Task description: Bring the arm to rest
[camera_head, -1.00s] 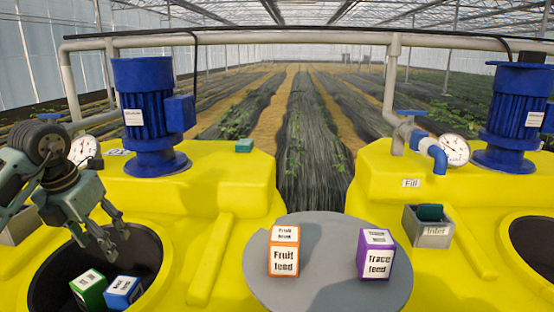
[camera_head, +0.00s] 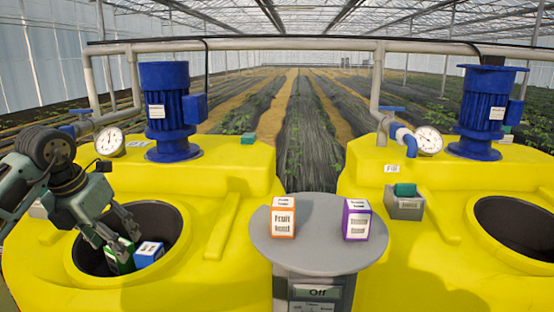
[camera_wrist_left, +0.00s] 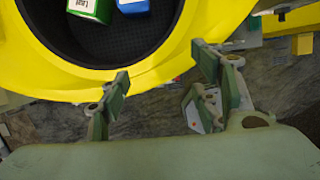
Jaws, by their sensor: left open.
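My left gripper (camera_head: 116,240) is at the left of the head view, its fingers overlapping the left tank's round dark opening (camera_head: 88,262) there. In the left wrist view its two fingers (camera_wrist_left: 160,75) are apart with nothing between them. Grey floor shows behind them, with the yellow tank rim (camera_wrist_left: 60,92) beyond. A green box (camera_head: 122,262) and a blue box (camera_head: 149,253) sit inside the opening, clear of the fingers in the wrist view. The green box is partly hidden by the fingers in the head view. My right gripper is not in view.
A round grey table (camera_head: 312,258) holds an orange-and-white Fruit feed box (camera_head: 282,218) and a purple-and-white box (camera_head: 357,221). A grey inlet box (camera_head: 404,206) is on the right tank (camera_head: 440,255). Blue motors (camera_head: 168,105) and grey pipes stand behind.

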